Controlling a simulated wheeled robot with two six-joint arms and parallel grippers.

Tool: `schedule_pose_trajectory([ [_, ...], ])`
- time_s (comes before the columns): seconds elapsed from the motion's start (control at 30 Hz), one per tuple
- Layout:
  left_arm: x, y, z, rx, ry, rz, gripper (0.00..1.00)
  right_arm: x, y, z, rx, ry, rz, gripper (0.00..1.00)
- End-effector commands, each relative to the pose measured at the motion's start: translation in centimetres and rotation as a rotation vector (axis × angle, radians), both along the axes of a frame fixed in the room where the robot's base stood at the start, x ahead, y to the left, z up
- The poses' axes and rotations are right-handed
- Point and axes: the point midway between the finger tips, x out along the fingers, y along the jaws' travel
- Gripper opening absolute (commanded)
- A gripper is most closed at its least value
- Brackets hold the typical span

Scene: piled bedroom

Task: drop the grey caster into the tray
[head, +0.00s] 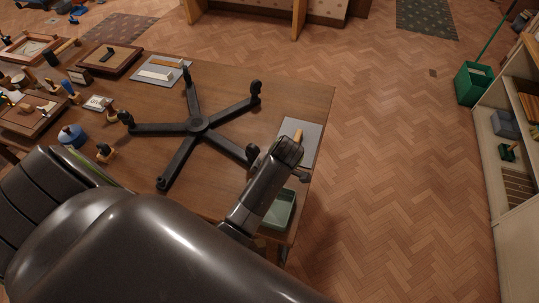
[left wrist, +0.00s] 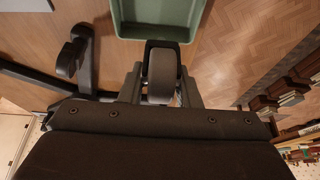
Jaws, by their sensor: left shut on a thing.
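My left gripper (head: 284,160) is above the right edge of the wooden table. In the left wrist view my left gripper (left wrist: 161,92) is shut on the grey caster (left wrist: 162,72), a dark wheel between its fingers. In the head view the caster cannot be told apart from the gripper. The green tray (head: 279,209) lies at the table's right edge, partly behind my arm. The tray (left wrist: 157,32) shows at the top of the left wrist view, just beyond the caster. My right gripper is not in view.
A black five-armed chair base (head: 197,125) with dark casters lies on the table, one arm near my gripper. A grey sheet (head: 311,133) with a wooden-handled thing lies beyond. Stamps and frames crowd the left. A shelf (head: 505,190) stands right, across clear floor.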

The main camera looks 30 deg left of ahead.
Motion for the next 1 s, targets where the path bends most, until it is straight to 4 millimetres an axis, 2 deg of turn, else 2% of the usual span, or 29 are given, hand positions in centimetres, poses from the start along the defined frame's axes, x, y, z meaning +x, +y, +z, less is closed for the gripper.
schedule_pose_trajectory([
  [0.17, -0.2, 0.1, -0.7, 0.002, 0.001, 0.008, 0.00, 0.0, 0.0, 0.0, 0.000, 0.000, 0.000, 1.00],
  [0.33, -0.2, 0.1, -2.4, 0.001, 0.002, 0.007, 0.00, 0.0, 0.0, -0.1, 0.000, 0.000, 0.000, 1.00],
  [0.5, -0.2, 0.1, -4.8, 0.001, -0.001, 0.007, 0.00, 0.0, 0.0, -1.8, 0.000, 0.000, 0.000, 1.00],
  [0.6, -0.2, 0.1, -5.6, 0.000, -0.002, 0.007, 0.00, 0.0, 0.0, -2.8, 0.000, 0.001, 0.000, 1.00],
  [1.0, -0.2, 0.0, -5.9, 0.000, 0.000, 0.006, 0.00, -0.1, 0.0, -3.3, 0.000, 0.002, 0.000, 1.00],
])
